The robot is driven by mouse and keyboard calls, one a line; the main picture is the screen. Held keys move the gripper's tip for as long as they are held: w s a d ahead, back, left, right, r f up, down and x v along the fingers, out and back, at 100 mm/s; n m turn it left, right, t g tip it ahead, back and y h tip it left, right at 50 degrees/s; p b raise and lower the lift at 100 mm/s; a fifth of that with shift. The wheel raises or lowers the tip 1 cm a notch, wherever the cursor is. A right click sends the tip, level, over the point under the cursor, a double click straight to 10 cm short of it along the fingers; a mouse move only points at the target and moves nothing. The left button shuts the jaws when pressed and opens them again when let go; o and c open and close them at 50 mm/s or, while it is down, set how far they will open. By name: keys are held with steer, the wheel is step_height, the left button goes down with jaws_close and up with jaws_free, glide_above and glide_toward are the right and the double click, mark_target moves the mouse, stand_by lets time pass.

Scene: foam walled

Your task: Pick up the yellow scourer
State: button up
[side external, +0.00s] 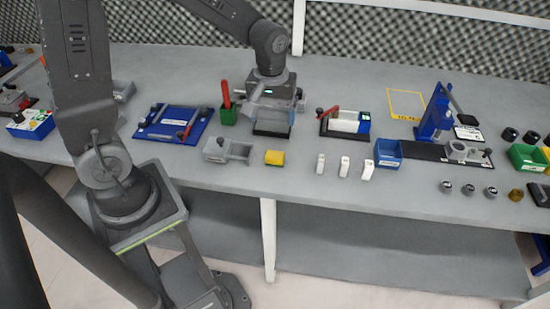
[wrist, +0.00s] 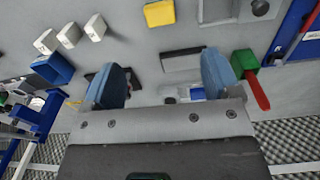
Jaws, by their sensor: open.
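The yellow scourer (side external: 274,157) is a small yellow block lying on the grey bench near its front edge, between a grey fixture and several white blocks. In the wrist view the yellow scourer (wrist: 159,13) is at the top middle, beyond my fingertips. My gripper (side external: 272,125) is behind the scourer in the side view, apart from it. In the wrist view my gripper (wrist: 165,68) shows two blue-grey fingers spread wide, with nothing held between them. The fingertips are hard to make out in the side view.
A green holder with a red handle (side external: 228,110) stands left of my gripper. A grey fixture (side external: 228,150) sits just left of the scourer. White blocks (side external: 344,167) and a blue bin (side external: 388,153) are to the right. A dark block (wrist: 181,61) lies near my fingers.

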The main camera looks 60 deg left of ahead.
steer(key=f, duration=0.2)
glide_above(275, 155)
steer(key=f, duration=0.7)
steer(key=shift+s+d+f, duration=0.15)
steer(key=shift+s+f, duration=0.1)
steer(key=shift+f, duration=0.05)
steer(key=shift+w+f, duration=0.15)
steer(key=shift+f, duration=1.2)
steer(key=shift+w+f, duration=0.1)
steer(key=shift+f, duration=1.25)
steer(key=c, duration=1)
steer(key=shift+r, duration=0.1)
